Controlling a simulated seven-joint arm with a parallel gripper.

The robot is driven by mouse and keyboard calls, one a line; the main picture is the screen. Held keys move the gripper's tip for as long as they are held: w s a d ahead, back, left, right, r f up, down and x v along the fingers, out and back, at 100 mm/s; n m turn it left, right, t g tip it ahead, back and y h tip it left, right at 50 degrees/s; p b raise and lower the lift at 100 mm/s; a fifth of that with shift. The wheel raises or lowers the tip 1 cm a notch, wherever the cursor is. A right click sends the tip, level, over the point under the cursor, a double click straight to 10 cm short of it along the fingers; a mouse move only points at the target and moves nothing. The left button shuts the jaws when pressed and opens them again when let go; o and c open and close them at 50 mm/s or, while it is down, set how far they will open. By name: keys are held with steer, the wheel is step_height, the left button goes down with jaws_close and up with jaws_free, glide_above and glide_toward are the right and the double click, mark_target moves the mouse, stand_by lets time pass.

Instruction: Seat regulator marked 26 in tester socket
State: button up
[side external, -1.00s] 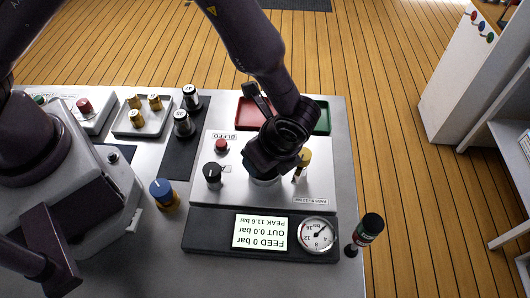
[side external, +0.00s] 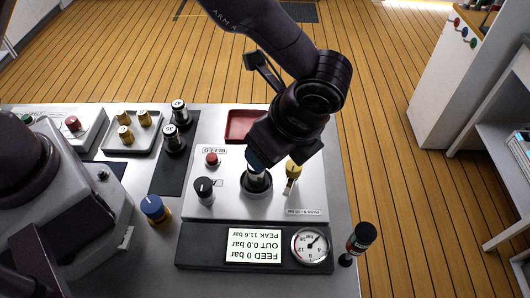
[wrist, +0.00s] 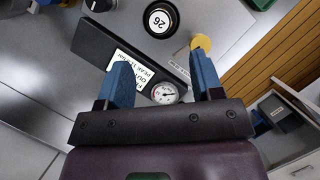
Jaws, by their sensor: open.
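The regulator marked 26 (wrist: 158,20) shows its white top and black rim at the top of the wrist view. In the side view the regulator (side external: 258,177) stands upright in the round tester socket (side external: 257,188), partly hidden by my gripper (side external: 258,160). In the wrist view my gripper (wrist: 162,62) has its two blue fingers wide apart with nothing between them. It is just above the regulator. The tester display (side external: 254,246) reads FEED 0 bar, OUT 0.0 bar, PEAK 11.6 bar.
A yellow-topped lever (side external: 293,170) stands close right of the socket, a black knob (side external: 204,190) left. A red tray (side external: 242,125) lies behind. A blue-capped part (side external: 152,208) stands left.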

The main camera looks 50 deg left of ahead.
steer(key=shift+d+r, duration=0.2)
steer(key=shift+r, duration=0.2)
steer(key=s+a+r+n+t+h, duration=0.25)
steer(key=a+r+n, duration=0.65)
steer(key=a+r, duration=0.5)
steer(key=s+a+r+n+t+h, duration=0.2)
steer(key=s+a+r+n+t, duration=0.1)
steer(key=s+a+n, duration=0.6)
steer(key=shift+s+a+r, duration=0.35)
steer(key=shift+s+r, duration=0.05)
steer(key=shift+r, duration=0.35)
